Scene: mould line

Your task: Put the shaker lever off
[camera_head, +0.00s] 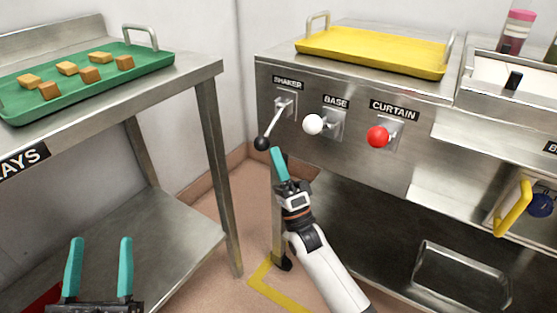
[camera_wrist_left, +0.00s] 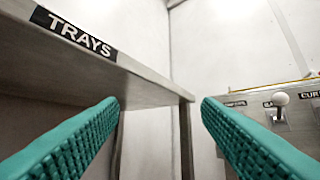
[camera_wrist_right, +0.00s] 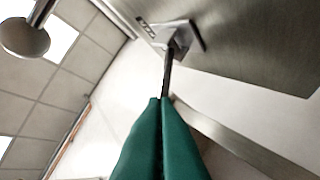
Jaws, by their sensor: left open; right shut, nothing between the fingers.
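The shaker lever (camera_head: 270,128) has a black ball knob and hangs down and to the left from its plate under the SHAKER label. My right gripper (camera_head: 277,152) is shut and empty, with its tips close to the right of the black knob; I cannot tell whether they touch. In the right wrist view the lever's rod (camera_wrist_right: 167,78) runs down to behind the shut fingertips (camera_wrist_right: 162,100), and its knob is hidden. My left gripper (camera_head: 98,240) is open and empty at the lower left, far from the lever.
The base lever with a white knob (camera_head: 313,124) and the curtain lever with a red knob (camera_head: 378,137) are to the right on the same panel. A yellow tray (camera_head: 375,52) lies above them. A green tray (camera_head: 150,66) with several brown blocks is on the left table.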

